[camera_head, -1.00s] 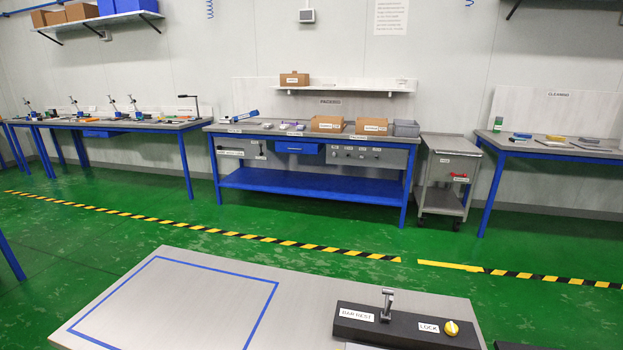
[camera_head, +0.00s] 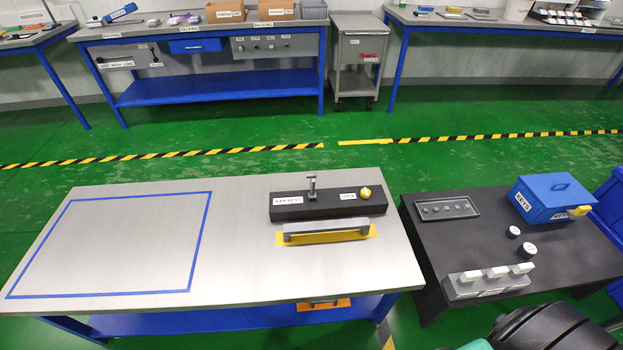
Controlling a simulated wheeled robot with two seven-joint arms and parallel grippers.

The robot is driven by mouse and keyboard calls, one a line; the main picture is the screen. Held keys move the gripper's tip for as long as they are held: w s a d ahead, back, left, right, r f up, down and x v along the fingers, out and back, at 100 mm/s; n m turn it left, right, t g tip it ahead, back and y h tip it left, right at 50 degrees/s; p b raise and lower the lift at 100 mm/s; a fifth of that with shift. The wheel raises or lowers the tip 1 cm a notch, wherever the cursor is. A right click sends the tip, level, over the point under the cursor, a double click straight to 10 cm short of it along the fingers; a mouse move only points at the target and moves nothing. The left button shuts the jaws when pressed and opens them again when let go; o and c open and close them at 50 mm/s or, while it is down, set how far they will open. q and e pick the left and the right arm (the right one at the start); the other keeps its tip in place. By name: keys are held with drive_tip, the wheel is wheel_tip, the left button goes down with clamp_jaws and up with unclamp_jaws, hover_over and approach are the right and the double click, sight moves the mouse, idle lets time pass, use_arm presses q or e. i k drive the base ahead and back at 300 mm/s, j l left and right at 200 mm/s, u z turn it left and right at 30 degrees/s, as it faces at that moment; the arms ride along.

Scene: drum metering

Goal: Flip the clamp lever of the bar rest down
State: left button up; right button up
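The bar rest (camera_head: 330,204) is a long black block labelled BAR REST at the back right of the grey table. Its metal clamp lever (camera_head: 312,186) stands upright near the label, with a short crosspiece on top. A yellow knob (camera_head: 365,192) sits at the block's right end beside a LOCK label. A grey bar (camera_head: 326,227) lies on a yellow marked patch in front of the block. Neither of my grippers is in view.
The grey table (camera_head: 150,190) has a blue taped rectangle on its left, empty. A black table (camera_head: 480,235) at the right holds a blue KEYS box (camera_head: 550,197), a dark tray and white-topped items. Dark rounded shapes fill the bottom right corner. Green floor lies behind.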

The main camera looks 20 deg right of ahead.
sight(309, 175)
drive_tip(key=k+l+u, duration=0.15)
drive_tip(key=l, duration=0.3)
drive_tip(key=l+u, duration=0.15)
drive_tip(key=l, duration=0.25)
drive_tip(key=k+l+u, duration=0.15)
drive_tip(key=l, duration=0.25)
drive_tip(key=k+l+u, duration=0.15)
drive_tip(key=l, duration=0.25)
drive_tip(key=k, duration=0.05)
